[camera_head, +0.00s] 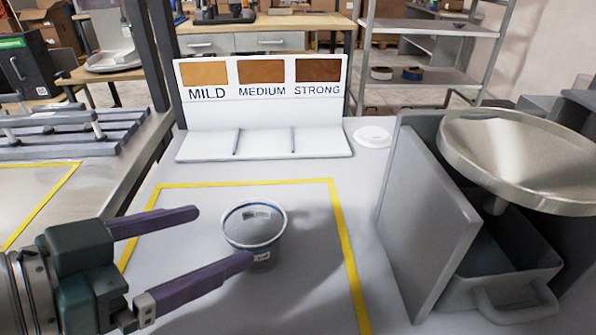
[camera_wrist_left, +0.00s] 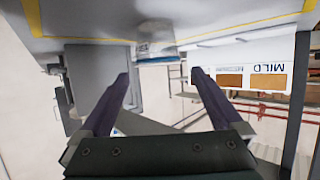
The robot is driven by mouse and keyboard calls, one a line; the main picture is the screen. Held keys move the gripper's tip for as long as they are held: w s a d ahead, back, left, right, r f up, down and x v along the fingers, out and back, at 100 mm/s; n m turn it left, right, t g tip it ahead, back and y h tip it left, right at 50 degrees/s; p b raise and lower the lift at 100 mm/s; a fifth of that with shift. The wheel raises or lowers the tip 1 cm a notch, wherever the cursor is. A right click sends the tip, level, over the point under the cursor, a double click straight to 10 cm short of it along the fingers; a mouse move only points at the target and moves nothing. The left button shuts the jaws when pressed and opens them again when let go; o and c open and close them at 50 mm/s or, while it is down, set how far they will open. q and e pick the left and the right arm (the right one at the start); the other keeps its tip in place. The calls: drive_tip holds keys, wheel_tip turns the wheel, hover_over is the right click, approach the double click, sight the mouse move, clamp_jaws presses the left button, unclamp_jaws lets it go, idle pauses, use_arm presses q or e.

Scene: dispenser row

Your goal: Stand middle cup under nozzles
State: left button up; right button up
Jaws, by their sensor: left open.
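A clear, cup-like container with a blue band and a small label, the cup (camera_head: 255,225), stands upright inside the yellow-taped square on the table. In the left wrist view, which is upside down, the cup (camera_wrist_left: 155,47) shows just beyond the fingertips. My left gripper (camera_head: 222,236) is open, its two purple fingers pointing at the cup from the left. The nearer fingertip overlaps the cup's lower left edge in the head view; I cannot tell whether it touches. The left gripper (camera_wrist_left: 160,77) looks empty in the wrist view. My right gripper is not in view.
A white stand (camera_head: 262,115) marked MILD, MEDIUM and STRONG has three empty bays behind the square. A white lid-like disc (camera_head: 374,136) lies to its right. A grey housing (camera_head: 425,215) with a round metal dish (camera_head: 530,155) and a drawer blocks the right side.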

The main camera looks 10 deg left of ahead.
sight(273, 218)
use_arm(q)
drive_tip(key=b+x, duration=0.1)
drive_tip(key=x, duration=0.6)
drive_tip(key=shift+w+d+f, duration=0.1)
drive_tip(key=shift+d+f, duration=0.05)
drive_tip(key=shift+d, duration=0.05)
drive_tip(key=c, duration=1.2)
wheel_tip(273, 218, up, 21)
drive_tip(key=a+p, duration=0.1)
drive_tip(key=p, duration=0.5)
drive_tip(key=s+a+r+m+g+h+p, duration=0.2)
drive_tip(key=s+r+m, duration=0.1)
drive_tip(key=s+r, duration=0.3)
drive_tip(key=s+a+r+m+g+h+p, duration=0.2)
drive_tip(key=s+r+h+p, duration=0.1)
drive_tip(key=r, duration=0.5)
wheel_tip(273, 218, up, 32)
drive_tip(key=p, duration=3.7)
drive_tip(key=shift+a+r+y, duration=0.2)
drive_tip(key=shift+r+y, duration=0.05)
drive_tip(key=shift+y, duration=0.15)
drive_tip(key=shift+f, duration=0.1)
